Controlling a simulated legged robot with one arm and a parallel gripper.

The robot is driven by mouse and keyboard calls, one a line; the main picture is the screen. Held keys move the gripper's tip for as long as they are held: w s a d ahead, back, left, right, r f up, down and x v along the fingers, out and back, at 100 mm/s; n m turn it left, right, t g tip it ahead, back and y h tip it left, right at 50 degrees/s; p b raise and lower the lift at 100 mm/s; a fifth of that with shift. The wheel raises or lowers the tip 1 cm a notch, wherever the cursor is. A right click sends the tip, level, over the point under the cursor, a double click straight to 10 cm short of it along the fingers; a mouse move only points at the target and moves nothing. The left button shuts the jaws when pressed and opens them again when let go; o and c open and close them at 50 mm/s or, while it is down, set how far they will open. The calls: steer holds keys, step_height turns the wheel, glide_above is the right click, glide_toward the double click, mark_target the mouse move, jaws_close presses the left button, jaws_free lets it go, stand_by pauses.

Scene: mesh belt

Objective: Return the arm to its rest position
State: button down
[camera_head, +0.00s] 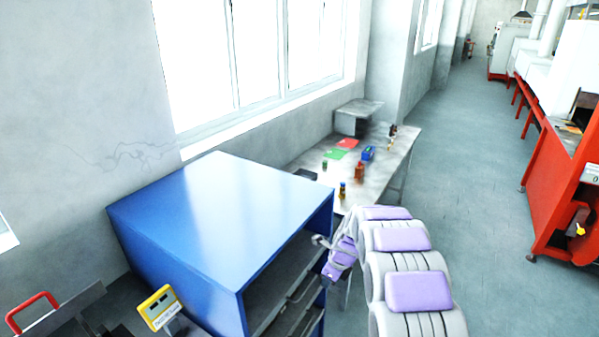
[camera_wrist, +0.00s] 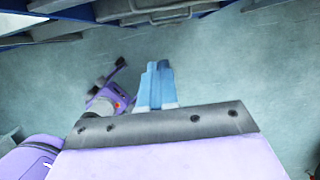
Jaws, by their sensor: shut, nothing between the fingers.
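My arm, grey and purple, reaches up from the bottom of the head view and bends over beside the blue cabinet. My gripper (camera_head: 327,282) hangs at the arm's end, in front of the cabinet's open side. In the wrist view the light blue fingers of my gripper (camera_wrist: 158,66) lie side by side, shut, with nothing held. The grey floor (camera_wrist: 225,75) shows beyond them.
The blue cabinet (camera_head: 205,205) with open shelves stands close to the arm. A table (camera_head: 312,160) with small bottles and coloured cards is behind it. Red machines (camera_head: 556,190) line the right side. The floor aisle (camera_head: 465,150) between is clear.

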steer(key=s+r+n+g+b, duration=0.1)
steer(key=s+r+n+b, duration=0.1)
steer(key=s+r+n, duration=0.3)
steer(key=s+r+n+b, duration=0.2)
steer(key=s+r, duration=0.1)
steer(key=s, duration=0.4)
steer(key=s+d+n+g+h+b, duration=0.1)
steer(key=s+n+b, duration=0.3)
steer(key=s, duration=1.4)
steer(key=s+d+n+g+h+b, duration=0.1)
steer(key=s+n+b, duration=0.3)
steer(key=s+n, duration=0.9)
steer(key=s+r, duration=0.1)
steer(key=s, duration=0.4)
steer(key=shift+s+d+n+g+h, duration=0.25)
steer(key=shift+d+n+g+h, duration=0.05)
steer(key=shift+d+h, duration=0.1)
steer(key=shift+a, duration=0.15)
